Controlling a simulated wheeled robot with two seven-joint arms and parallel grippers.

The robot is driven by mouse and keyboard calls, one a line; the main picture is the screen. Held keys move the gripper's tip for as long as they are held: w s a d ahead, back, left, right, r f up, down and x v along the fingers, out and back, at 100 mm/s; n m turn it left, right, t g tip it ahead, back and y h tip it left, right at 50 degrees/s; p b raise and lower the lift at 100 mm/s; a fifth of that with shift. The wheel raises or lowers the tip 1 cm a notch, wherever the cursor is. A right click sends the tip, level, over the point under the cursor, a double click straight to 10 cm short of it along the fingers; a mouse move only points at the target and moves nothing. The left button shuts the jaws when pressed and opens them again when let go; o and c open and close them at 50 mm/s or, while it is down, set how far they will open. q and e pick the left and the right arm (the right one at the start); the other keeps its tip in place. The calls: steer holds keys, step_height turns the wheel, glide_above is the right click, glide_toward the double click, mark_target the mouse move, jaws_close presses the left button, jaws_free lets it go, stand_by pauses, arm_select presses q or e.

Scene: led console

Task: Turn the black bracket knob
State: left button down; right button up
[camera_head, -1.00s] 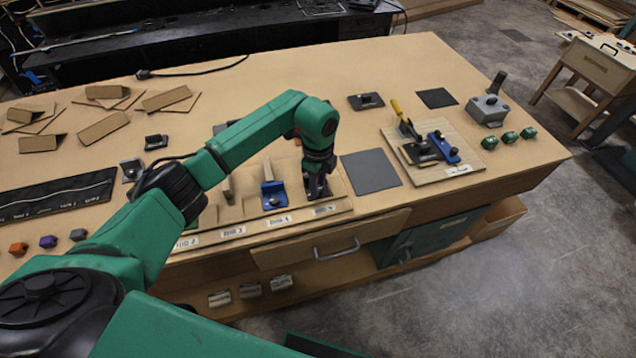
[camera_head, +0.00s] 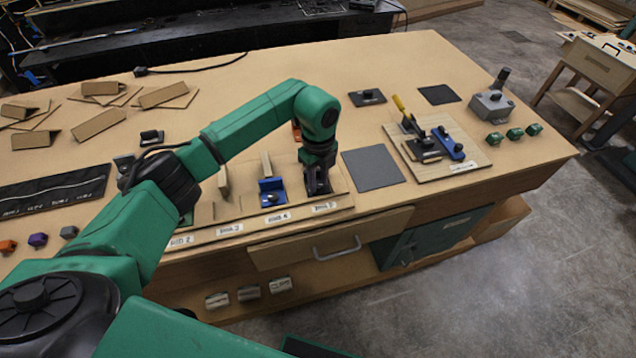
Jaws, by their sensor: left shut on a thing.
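The black bracket (camera_head: 326,189) stands at the right end of the labelled wooden board, near the table's front edge. My left gripper (camera_head: 317,178) points down over it and is shut on its knob. The gripper hides the knob itself, so I cannot see which way it is turned. My right gripper is not in view.
A blue bracket (camera_head: 270,192) stands just left of the gripper. A dark square mat (camera_head: 373,168) lies to its right. Farther right are a board with a yellow-handled clamp (camera_head: 405,112) and a grey lever box (camera_head: 491,104). Cardboard pieces (camera_head: 98,124) lie at the left.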

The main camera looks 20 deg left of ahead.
arm_select(q)
steer(key=m+b, duration=0.1)
steer(key=m, duration=0.1)
steer(key=m+b, duration=0.1)
steer(key=shift+f+m+b, duration=0.2)
steer(key=shift+m+b, duration=0.2)
steer(key=m+b, duration=0.3)
steer(key=m, duration=0.1)
steer(key=shift+w, duration=0.1)
steer(key=m+b, duration=0.2)
steer(key=m, duration=0.2)
steer(key=shift+r, duration=0.15)
steer(key=m+b, duration=0.2)
steer(key=m, duration=0.1)
steer(key=shift+m, duration=0.3)
steer(key=m+b, duration=0.1)
steer(key=m, duration=0.2)
steer(key=shift+r+m, duration=0.1)
steer(key=shift+m, duration=0.3)
steer(key=m+b, duration=0.1)
steer(key=m, duration=0.3)
steer(key=shift+r, duration=0.1)
steer(key=m, duration=0.4)
steer(key=shift+m+b, duration=0.3)
steer(key=shift+b, duration=0.1)
steer(key=shift+r+m, duration=0.1)
steer(key=shift+m, duration=1.9)
